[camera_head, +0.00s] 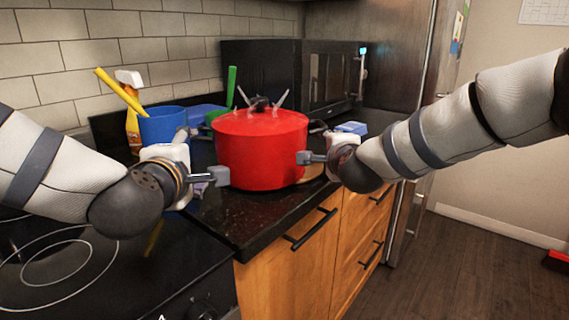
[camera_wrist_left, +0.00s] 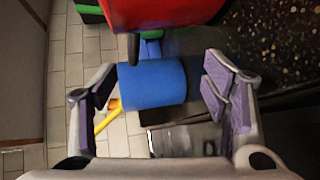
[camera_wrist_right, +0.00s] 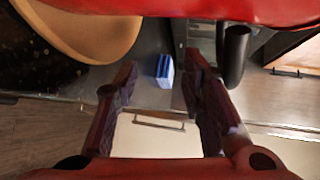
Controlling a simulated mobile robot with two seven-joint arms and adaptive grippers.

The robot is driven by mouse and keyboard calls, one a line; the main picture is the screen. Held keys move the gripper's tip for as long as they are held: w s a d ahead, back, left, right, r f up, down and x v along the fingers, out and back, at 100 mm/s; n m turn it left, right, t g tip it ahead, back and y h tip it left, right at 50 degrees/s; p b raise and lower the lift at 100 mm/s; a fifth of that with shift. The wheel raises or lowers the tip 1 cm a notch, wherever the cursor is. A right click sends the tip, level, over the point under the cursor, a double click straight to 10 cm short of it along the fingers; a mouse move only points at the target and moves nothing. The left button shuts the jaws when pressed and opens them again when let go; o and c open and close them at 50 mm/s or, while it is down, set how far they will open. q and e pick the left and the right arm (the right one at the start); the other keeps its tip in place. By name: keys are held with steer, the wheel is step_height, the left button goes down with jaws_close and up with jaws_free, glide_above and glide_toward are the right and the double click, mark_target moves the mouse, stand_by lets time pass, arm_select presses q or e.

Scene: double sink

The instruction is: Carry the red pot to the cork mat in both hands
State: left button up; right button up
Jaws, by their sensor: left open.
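The red pot (camera_head: 262,150), with its lid on, stands upright at the middle of the head view. I cannot tell whether the pot rests on the mat. My left gripper (camera_head: 204,156) is open at the pot's left side; a dark handle (camera_wrist_left: 134,47) shows near one finger in the left wrist view. My right gripper (camera_head: 312,144) is open and empty at the right side, with the other handle (camera_wrist_right: 236,55) beyond its fingers.
A blue container (camera_head: 163,125) with a yellow-handled tool and a spray bottle (camera_head: 132,120) stand left of the pot. A black microwave (camera_head: 325,75) is behind. A blue sponge (camera_head: 352,127) lies at right. A cooktop (camera_head: 50,265) is at front left.

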steer(key=o, duration=0.3)
steer(key=shift+r, duration=0.1)
steer(key=shift+o, duration=0.2)
steer(key=v, duration=1.2)
